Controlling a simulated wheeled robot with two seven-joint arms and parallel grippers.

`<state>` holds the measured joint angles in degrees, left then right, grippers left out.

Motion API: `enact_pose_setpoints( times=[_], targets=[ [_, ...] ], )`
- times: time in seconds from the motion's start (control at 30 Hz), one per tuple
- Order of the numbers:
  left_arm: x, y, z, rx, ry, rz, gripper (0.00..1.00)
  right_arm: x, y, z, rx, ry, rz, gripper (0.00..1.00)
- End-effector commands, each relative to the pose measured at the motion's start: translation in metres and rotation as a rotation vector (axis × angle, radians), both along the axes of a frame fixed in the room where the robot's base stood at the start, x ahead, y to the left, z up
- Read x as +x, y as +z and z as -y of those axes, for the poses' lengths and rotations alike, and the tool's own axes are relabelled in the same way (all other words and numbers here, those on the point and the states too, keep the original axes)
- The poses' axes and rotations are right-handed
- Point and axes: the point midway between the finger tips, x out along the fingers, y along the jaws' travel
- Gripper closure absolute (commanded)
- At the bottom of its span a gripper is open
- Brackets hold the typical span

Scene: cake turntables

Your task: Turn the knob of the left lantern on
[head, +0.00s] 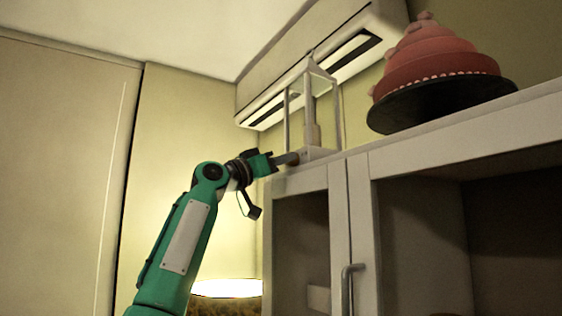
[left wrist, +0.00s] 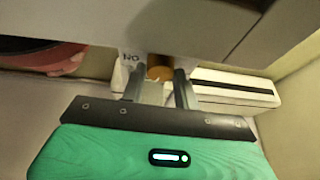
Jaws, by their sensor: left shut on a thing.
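The lantern (head: 318,153) is a white open frame with a pointed top and a pale post inside. It stands upright on the cabinet's top, at the left front edge. My left gripper (head: 294,158) reaches up from the left and meets the lantern's base. It is shut on the lantern's knob, which its fingers mostly hide. In the left wrist view the gripper (left wrist: 156,82) has its two fingers against the white lantern base (left wrist: 128,64), which bears upside-down lettering. A round amber part (left wrist: 160,73) shows between the fingertips. My right gripper is out of view.
The cabinet (head: 440,138) has a handle (head: 347,285) on its front. A tiered pink cake (head: 437,62) stands on a dark turntable (head: 440,105) to the right. An air conditioner (head: 300,65) hangs behind the lantern. A lit lamp (head: 227,288) is low at the left.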

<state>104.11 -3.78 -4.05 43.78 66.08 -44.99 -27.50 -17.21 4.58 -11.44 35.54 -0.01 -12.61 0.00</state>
Motion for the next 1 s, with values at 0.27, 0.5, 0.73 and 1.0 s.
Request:
enact_pose_setpoints(
  times=[0.27,0.5,0.73,1.0],
  targets=[
    [0.0016,0.0004,-0.0011,0.119,-0.001,0.166,0.92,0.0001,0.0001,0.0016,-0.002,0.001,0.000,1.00],
    [0.0024,0.0004,-0.0018,0.205,-0.001,0.283,0.92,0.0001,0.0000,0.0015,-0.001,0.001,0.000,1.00],
    [0.0030,0.0004,-0.0022,0.252,0.000,0.347,0.92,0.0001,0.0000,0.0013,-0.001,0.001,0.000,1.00],
    [0.0031,0.0004,-0.0024,0.267,0.001,0.368,0.92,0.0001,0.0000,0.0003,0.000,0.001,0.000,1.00]
  ],
)
